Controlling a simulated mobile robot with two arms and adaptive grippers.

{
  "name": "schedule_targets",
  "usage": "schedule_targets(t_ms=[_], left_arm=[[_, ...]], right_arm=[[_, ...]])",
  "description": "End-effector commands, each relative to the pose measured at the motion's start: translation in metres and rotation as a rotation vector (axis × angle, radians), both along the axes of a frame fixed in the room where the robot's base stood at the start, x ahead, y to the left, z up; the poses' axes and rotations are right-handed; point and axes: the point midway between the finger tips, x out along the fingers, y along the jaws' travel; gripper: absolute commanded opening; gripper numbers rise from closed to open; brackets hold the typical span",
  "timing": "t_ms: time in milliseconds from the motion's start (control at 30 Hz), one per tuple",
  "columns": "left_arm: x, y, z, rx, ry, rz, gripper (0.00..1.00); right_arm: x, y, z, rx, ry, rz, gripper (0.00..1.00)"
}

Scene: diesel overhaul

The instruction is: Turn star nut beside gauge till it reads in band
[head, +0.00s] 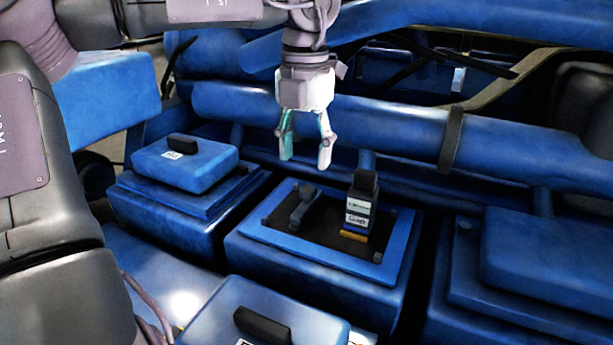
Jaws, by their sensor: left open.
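My left gripper (305,158) points down with its two fingers apart and nothing between them. It hangs above the open recess (285,236) of the middle blue engine block. In the recess stands a dark upright block (361,203) with pale labels and a yellow and a blue strip near its foot; I cannot tell whether it is the gauge. To its left is a dark knobbly part (304,205); I cannot tell whether it is the star nut. No readable dial or band shows. The gripper is above and apart from both parts. My right gripper is not in view.
A closed blue cover (200,165) with a black handle lies on the block to the left. Another cover (230,310) is at the front, and a further blue block (550,255) stands at the right. A thick blue pipe (400,128) runs behind the gripper.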

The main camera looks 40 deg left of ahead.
Motion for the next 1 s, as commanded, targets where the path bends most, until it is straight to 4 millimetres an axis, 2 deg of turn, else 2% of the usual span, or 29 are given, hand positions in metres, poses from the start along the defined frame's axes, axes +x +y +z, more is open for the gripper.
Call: schedule_targets(t_ms=[100, 300, 500, 733, 1000], left_arm=[[-0.001, 0.0, -0.023, -0.002, 0.004, -0.001, 0.56], [0.0, 0.0, -0.05, -0.002, 0.002, -0.001, 0.56], [0.0, 0.0, -0.06, -0.001, -0.001, 0.0, 0.56], [0.0, 0.0, -0.061, -0.001, -0.001, 0.0, 0.56], [0.0, 0.0, -0.06, -0.001, -0.001, 0.0, 0.11]], right_arm=[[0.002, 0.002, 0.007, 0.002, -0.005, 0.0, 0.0], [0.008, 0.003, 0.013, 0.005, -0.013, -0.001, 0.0], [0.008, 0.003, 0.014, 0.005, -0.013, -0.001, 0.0], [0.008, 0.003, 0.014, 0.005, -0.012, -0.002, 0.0], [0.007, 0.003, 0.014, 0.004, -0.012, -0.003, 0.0]])
